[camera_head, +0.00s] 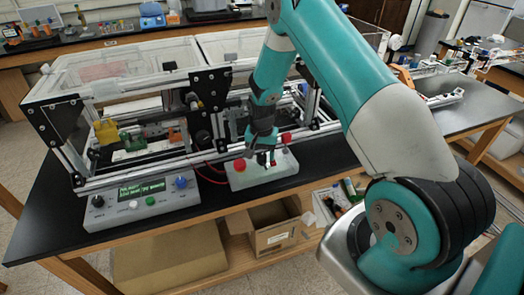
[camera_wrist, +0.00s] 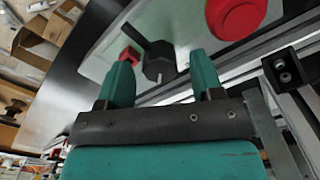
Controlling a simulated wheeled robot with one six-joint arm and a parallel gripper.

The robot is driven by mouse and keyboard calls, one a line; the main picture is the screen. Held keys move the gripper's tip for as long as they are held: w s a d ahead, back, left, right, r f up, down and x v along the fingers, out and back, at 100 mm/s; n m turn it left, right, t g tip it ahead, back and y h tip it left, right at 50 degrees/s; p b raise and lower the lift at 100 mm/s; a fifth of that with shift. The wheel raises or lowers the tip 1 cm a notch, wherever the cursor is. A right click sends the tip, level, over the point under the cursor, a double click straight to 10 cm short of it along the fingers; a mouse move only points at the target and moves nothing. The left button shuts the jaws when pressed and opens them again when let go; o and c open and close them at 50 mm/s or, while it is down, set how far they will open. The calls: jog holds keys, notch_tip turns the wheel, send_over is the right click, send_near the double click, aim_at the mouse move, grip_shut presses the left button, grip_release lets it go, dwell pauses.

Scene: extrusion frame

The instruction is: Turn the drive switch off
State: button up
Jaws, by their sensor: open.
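A pale control box (camera_head: 250,180) sits on the black bench at the front of the extrusion frame. In the wrist view its panel carries a black knob with a lever-like handle (camera_wrist: 158,62), a small red square part (camera_wrist: 130,55) and a large round red button (camera_wrist: 236,14). I see no label showing which is the drive switch. My gripper (camera_head: 264,160) points down over the box. In the wrist view my gripper (camera_wrist: 160,62) is open, with the black knob showing between its fingertips. The left fingertip is close to the red part; I cannot tell whether it touches.
The extrusion frame (camera_head: 130,175) stands just behind the box. A second control panel (camera_head: 142,204) with a green display, a blue knob and buttons lies to the left. Red cables (camera_head: 212,176) run between them. Cardboard boxes (camera_head: 275,232) sit on the shelf below.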

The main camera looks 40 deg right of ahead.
jog(key=shift+f, duration=0.35)
jog(key=c, duration=0.9)
